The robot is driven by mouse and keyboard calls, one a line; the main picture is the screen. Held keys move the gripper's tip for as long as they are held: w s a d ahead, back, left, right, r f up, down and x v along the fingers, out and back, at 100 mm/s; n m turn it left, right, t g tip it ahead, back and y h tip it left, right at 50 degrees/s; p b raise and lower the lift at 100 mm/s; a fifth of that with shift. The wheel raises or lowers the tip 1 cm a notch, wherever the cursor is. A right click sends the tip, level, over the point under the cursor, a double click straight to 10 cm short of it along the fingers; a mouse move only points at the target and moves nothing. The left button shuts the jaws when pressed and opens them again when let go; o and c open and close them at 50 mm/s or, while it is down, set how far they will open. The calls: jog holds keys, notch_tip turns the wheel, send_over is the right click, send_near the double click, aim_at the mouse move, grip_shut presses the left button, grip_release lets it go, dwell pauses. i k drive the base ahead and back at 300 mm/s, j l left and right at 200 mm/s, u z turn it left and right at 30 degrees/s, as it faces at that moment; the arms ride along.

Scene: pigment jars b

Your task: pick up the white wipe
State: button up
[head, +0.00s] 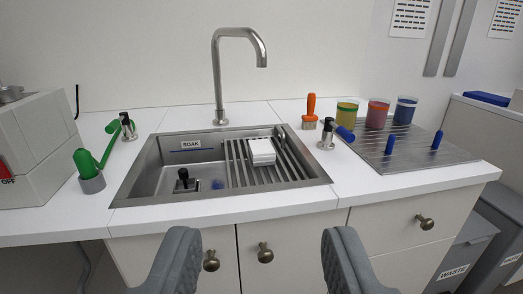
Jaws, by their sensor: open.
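The white wipe appears to be the small white folded block (262,151) lying on the slatted rack (236,166) in the right part of the sink. My gripper (261,246) is open and empty, its two grey fingers wide apart at the bottom of the view. It is in front of the counter's front edge, well short of the wipe and apart from it. The wipe's underside is hidden.
A tall tap (218,80) rises behind the sink (125,191). An orange-handled brush (310,110) and a dark-topped dispenser (327,132) stand right of it. Several pigment jars (377,113) stand on a ribbed drainboard (440,160). A green-handled tool (88,165) stands left.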

aim_at(262, 152)
jog(key=u, duration=1.25)
jog(key=z, duration=1.25)
jog(key=i+l+u, duration=0.35)
jog(key=l, duration=0.45)
jog(key=i+j, duration=0.05)
